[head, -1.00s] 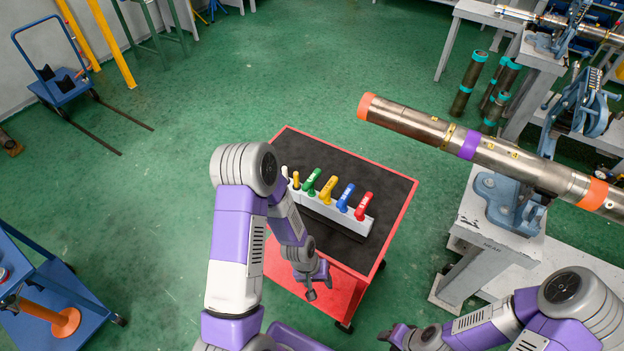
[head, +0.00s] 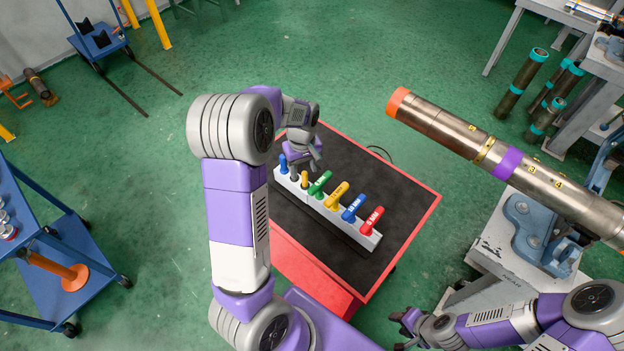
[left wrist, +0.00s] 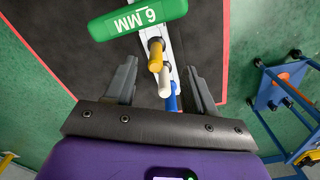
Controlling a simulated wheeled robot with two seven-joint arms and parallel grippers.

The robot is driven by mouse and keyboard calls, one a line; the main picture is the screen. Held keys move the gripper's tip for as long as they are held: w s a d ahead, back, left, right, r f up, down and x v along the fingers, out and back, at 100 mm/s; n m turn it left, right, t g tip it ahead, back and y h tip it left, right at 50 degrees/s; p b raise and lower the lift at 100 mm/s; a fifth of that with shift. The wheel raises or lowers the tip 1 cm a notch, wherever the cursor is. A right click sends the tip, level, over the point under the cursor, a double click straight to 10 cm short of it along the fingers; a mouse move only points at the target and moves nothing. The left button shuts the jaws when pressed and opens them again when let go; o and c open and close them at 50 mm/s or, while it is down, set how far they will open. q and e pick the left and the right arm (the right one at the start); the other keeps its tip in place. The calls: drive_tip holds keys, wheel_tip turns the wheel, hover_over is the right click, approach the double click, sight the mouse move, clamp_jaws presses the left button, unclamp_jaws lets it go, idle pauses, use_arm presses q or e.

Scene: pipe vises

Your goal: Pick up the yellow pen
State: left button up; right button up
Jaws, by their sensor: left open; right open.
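The small yellow pen (head: 304,180) stands upright in the white rack (head: 330,214) on the cart, between a whitish pen and the green 6 MM handle (head: 320,184). In the left wrist view the yellow pen (left wrist: 155,56) shows between the tips of my left gripper (left wrist: 160,68), with clear gaps on both sides. My left gripper (head: 307,162) is open and empty, above the rack's far-left end. A white pen (left wrist: 165,82) and a blue pen (left wrist: 172,102) also lie between its fingers in that view. My right gripper (head: 403,328) is open at the bottom, away from the cart.
The red cart has a black top (head: 392,194), clear to the right of the rack. Larger yellow (head: 337,195), blue (head: 354,207) and red (head: 371,219) handles stand in the rack. A long pipe (head: 470,143) in a vise extends at right. A blue cart (head: 50,262) stands at left.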

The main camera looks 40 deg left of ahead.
sight(305, 185)
use_arm(q)
drive_tip(key=f, duration=0.5)
drive_tip(key=f+b, duration=0.1)
drive_tip(key=f, duration=0.1)
drive_tip(key=shift+w+a+f, duration=0.1)
drive_tip(key=shift+w+f, duration=0.1)
drive_tip(key=shift+w, duration=0.1)
clamp_jaws()
